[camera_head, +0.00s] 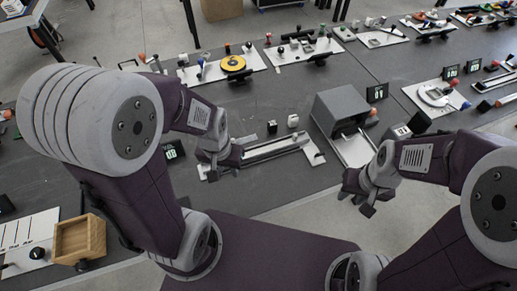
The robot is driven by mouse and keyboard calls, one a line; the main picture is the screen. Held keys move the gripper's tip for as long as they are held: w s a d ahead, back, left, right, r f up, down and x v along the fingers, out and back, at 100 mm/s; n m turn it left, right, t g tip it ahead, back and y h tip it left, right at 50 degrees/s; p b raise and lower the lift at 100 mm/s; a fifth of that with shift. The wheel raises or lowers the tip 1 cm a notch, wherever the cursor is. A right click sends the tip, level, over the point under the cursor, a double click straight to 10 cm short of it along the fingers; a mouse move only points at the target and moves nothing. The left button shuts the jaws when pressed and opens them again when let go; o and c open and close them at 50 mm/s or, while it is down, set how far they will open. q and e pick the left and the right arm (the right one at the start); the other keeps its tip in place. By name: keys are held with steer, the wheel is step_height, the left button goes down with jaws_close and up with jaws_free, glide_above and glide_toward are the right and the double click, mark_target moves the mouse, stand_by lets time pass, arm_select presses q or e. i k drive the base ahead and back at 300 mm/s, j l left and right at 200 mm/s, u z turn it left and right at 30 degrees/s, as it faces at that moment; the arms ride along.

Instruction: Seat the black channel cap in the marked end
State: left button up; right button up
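A long grey channel (275,148) lies on a white base plate (315,154) on the dark table, in the middle of the head view. A small black block (272,127), which looks like the black channel cap, stands just behind the channel. A small white block (293,121) stands to its right. My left gripper (224,173) is over the left end of the channel and hides that end. It looks open and empty. My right gripper (357,200) is in front of the table edge, right of the channel, and looks open and empty. I cannot make out the end marking.
A grey box-shaped machine (341,108) stands right of the channel. A small display (174,150) is to the left. A wooden box (80,240) sits at the lower left. Several boards with parts line the back. Bare table lies in front of the channel.

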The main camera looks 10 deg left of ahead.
mark_target(302, 138)
steer(key=i+l, duration=0.2)
steer(key=l, duration=0.15)
steer(key=i+l+u, duration=0.1)
steer(key=l, duration=0.25)
steer(key=i+l, duration=0.4)
steer(key=l, duration=0.35)
steer(key=j+u, duration=0.05)
